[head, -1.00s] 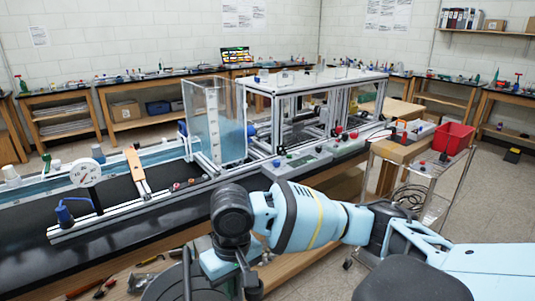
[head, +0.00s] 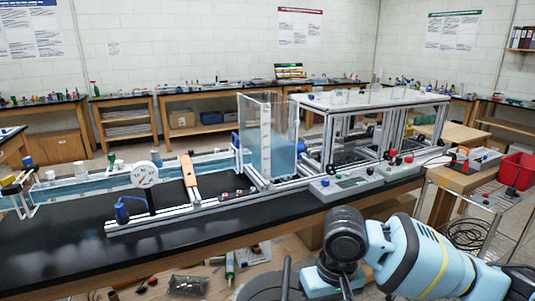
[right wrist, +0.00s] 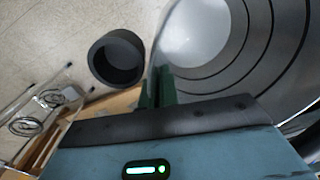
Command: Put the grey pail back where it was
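The grey pail (right wrist: 262,70) fills the right side of the right wrist view, with dark rings on its inner wall and a pale bottom. Part of its dark grey rim (head: 262,285) shows at the bottom edge of the head view; the rest is cut off. My right gripper (right wrist: 157,84) has its two green fingers close together at the pail's edge, with the thin wall between them. My right arm comes in from the lower right in the head view. My left gripper is in neither view.
A black bench (head: 190,228) carries a water channel, a dial gauge (head: 144,174), a clear tank (head: 267,135) and an extrusion frame (head: 372,98). A red bin (head: 517,170) stands on a cart at right. A dark hollow cylinder (right wrist: 117,60) is left of the fingers.

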